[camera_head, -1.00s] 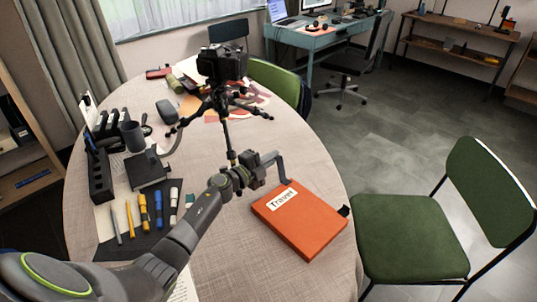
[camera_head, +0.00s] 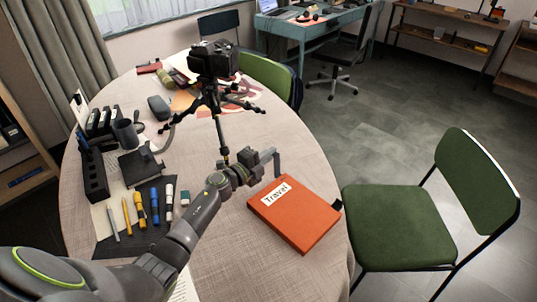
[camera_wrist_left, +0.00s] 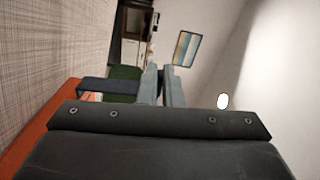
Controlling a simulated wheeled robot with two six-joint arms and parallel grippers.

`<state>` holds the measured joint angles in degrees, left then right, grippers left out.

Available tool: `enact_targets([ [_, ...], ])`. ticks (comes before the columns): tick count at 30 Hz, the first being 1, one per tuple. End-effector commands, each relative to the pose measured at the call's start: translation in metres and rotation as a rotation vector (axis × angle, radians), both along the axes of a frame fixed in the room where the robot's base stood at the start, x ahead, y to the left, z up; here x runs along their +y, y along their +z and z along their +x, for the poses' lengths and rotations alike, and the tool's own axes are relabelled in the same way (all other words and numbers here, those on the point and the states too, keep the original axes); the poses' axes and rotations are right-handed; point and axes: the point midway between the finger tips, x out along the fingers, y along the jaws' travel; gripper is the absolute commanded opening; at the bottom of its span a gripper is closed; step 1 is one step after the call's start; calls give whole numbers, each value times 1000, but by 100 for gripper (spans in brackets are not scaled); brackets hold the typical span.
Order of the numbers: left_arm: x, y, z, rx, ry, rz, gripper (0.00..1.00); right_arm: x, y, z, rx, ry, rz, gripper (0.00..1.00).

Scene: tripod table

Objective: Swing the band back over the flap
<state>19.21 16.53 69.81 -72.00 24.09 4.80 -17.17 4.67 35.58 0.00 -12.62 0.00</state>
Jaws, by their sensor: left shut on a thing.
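The orange folder (camera_head: 296,226) labelled "Travel" lies on the table (camera_head: 235,262). It also shows as an orange edge (camera_wrist_left: 38,128) at the left of the left wrist view. A dark band (camera_wrist_left: 108,88) reaches across from the folder's side to my left fingertips. In the head view it appears as a narrow grey strip (camera_head: 277,164) standing up at the folder's far edge. My left gripper (camera_head: 266,157) is just beyond that edge, shut on the band; its fingers (camera_wrist_left: 160,86) also show in the wrist view. I cannot make out a separate flap. My right gripper is not in view.
A camera on a tripod (camera_head: 219,118) stands just behind my left gripper. Pens (camera_head: 141,208) on a dark mat and a black pen holder (camera_head: 95,177) are at the left. A green chair (camera_head: 402,225) is at the right. The table around the folder is clear.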

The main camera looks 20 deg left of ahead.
Motion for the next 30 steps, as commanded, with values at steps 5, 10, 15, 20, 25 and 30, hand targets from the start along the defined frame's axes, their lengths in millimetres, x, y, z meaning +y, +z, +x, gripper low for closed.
enact_targets([
  [5, 0, 1, 0, -2, -1, -2, 24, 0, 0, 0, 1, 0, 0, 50],
  [10, 0, 1, 0, -1, -1, -1, 27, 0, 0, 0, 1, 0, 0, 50],
  [15, 1, 0, -1, -1, 0, -1, 27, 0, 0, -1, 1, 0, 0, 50],
  [20, 7, 0, -16, 1, 1, 0, 27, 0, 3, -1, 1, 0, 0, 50],
  [25, 20, 0, -47, 1, 1, 0, 27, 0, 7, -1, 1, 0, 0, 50],
  [30, 34, -1, -78, 1, 0, 1, 27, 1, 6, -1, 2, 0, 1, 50],
])
